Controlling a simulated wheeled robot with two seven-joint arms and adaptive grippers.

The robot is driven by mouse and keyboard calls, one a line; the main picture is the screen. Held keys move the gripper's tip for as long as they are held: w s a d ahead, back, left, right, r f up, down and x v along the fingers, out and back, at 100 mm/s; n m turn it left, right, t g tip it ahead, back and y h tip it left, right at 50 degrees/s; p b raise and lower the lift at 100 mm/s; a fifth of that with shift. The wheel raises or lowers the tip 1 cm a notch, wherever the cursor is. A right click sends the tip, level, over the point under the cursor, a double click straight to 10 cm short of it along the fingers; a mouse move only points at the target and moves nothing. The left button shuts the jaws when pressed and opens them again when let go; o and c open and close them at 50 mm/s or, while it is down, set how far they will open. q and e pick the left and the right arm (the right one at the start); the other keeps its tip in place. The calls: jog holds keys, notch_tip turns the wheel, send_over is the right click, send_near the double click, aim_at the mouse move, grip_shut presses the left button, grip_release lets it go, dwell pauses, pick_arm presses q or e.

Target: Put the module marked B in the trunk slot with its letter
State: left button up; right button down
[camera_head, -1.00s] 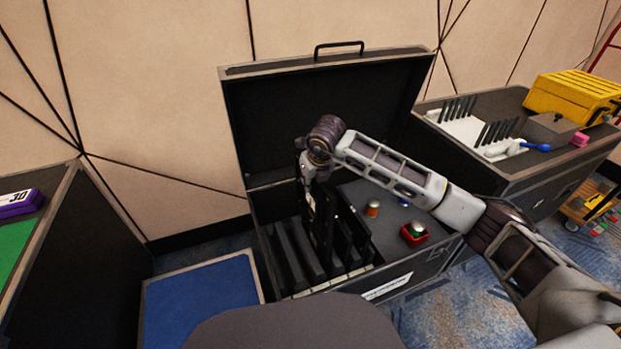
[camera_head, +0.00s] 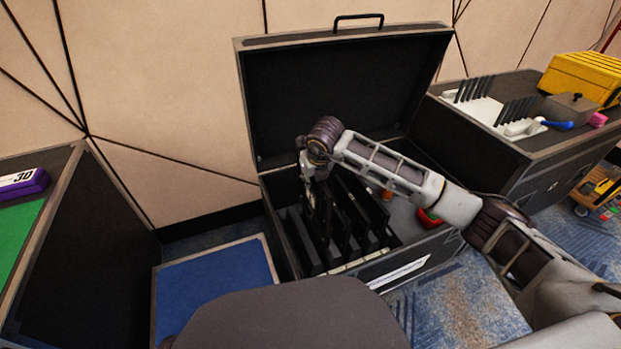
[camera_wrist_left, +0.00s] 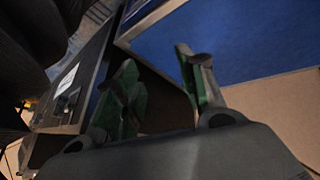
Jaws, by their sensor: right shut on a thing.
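The open black trunk (camera_head: 262,215) stands in the middle of the head view with its lid up. Several dark upright modules (camera_head: 352,222) and slots fill its left part. Pale label strips (camera_head: 358,260) run along the front of the slots, too small to read. My right gripper (camera_head: 318,215) points down into the trunk, shut on a dark module that stands upright among the slots. Its letter cannot be read, and its lower part is hidden. My left gripper (camera_wrist_left: 162,92) shows in the left wrist view, open and empty, with green finger pads, beside a blue-topped surface.
A blue-topped box (camera_head: 215,290) stands left of the trunk. A purple item (camera_head: 25,182) lies on the far-left case. A red container (camera_head: 428,217) and an orange one lie in the trunk's right part. A case with a white rack (camera_head: 480,112) and yellow toolbox (camera_head: 582,78) stands right.

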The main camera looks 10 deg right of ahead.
aim_at(312, 197)
pick_arm(q)
jog(key=shift+f, duration=0.2)
pick_arm(e)
jog(key=shift+f, duration=0.15)
pick_arm(q)
jog(key=shift+n+t+h, duration=0.3)
jog(key=shift+t+h, duration=0.1)
jog(key=shift+t, duration=0.1)
jog(key=f+b, duration=0.1)
jog(key=f, duration=0.1)
jog(key=d+f+b, duration=0.1)
jog(key=f, duration=0.1)
jog(key=shift+f+b, duration=0.3)
jog(key=shift+b, duration=0.1)
pick_arm(e)
notch_tip(312, 197, down, 4)
jog(key=shift+f, duration=0.15)
pick_arm(q)
jog(key=shift+s+a+f, duration=0.1)
jog(key=shift+s, duration=0.05)
jog(key=shift+w, duration=0.25)
jog(key=shift+w+r, duration=0.25)
jog(key=shift+r, duration=0.05)
jog(key=shift+s+f, duration=0.1)
jog(key=shift+s, duration=0.1)
jog(key=shift+s+f, duration=0.15)
jog(key=shift+s, duration=0.15)
